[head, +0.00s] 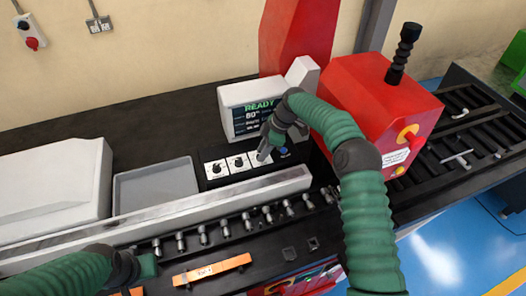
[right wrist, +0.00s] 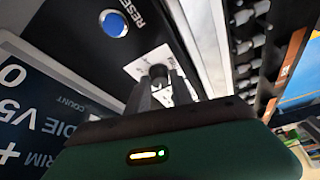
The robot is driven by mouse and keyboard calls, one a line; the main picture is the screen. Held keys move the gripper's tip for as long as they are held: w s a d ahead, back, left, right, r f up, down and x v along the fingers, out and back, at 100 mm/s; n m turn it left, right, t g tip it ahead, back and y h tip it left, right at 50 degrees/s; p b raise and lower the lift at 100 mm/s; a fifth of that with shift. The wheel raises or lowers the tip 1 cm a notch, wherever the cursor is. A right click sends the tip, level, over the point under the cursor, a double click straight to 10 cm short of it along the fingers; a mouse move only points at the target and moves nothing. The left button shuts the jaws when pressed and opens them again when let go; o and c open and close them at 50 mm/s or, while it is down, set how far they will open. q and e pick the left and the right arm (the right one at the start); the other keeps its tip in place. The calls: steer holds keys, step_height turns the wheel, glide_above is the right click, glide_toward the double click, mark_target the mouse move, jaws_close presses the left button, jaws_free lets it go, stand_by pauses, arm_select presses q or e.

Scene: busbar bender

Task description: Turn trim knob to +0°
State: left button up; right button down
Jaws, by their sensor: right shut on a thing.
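The trim knob (right wrist: 158,72) is a small black knob on a white dial plate (right wrist: 140,66). In the right wrist view my right gripper (right wrist: 164,88) has its two dark fingers closed around it. In the head view my right gripper (head: 264,153) reaches down onto the rightmost white plate of the panel and hides most of that knob. The display (head: 258,108) shows READY and 80°; its smaller lines are not readable there. The right wrist view shows part of the screen (right wrist: 30,110), with a "+" by "RIM", the rest cut off. My left gripper (head: 146,267) is at the lower left, its fingers unclear.
Two other black knobs (head: 217,169) sit left on the panel. A blue RESET button (right wrist: 113,23) is beside the held knob. A grey tray (head: 155,187), a long pale bar (head: 200,203), a red machine (head: 375,100) and orange strips (head: 212,269) surround the panel.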

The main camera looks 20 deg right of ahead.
steer(key=shift+w+f+n+g+p, duration=0.15)
steer(key=shift+n+g+p, duration=0.45)
steer(key=shift+n, duration=0.8)
steer(key=shift+f+n+p, duration=0.2)
steer(key=shift+n+p, duration=0.15)
steer(key=shift+n, duration=0.15)
steer(key=c, duration=1.2)
jaws_free()
steer(key=shift+a, duration=0.1)
steer(key=shift+c, duration=0.2)
steer(key=shift+o, duration=0.6)
steer(key=shift+w+r, duration=0.1)
